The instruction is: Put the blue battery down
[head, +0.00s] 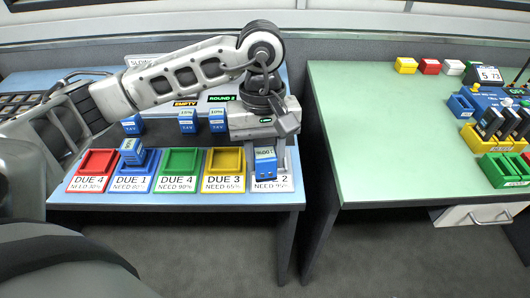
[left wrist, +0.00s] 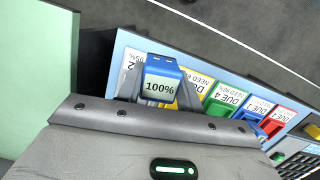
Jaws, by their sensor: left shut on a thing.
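My left gripper (head: 266,144) is shut on a blue battery (head: 265,163) with a label reading 100%, which also shows in the left wrist view (left wrist: 161,80). The battery is at the white tray (head: 284,183) at the right end of the tray row, labelled 2 and NEED 95%. The gripper and battery hide most of this tray, and I cannot tell whether the battery touches its floor. Another blue battery (head: 131,150) stands in the blue DUE 1 tray (head: 136,185). My right gripper is in neither view.
Red (head: 91,178), green (head: 180,178) and yellow (head: 224,178) trays look empty. Several blue batteries, one of them here (head: 187,122), stand behind the row. A gap separates this table from the green table (head: 390,140), which holds a charger (head: 492,107) and small coloured blocks.

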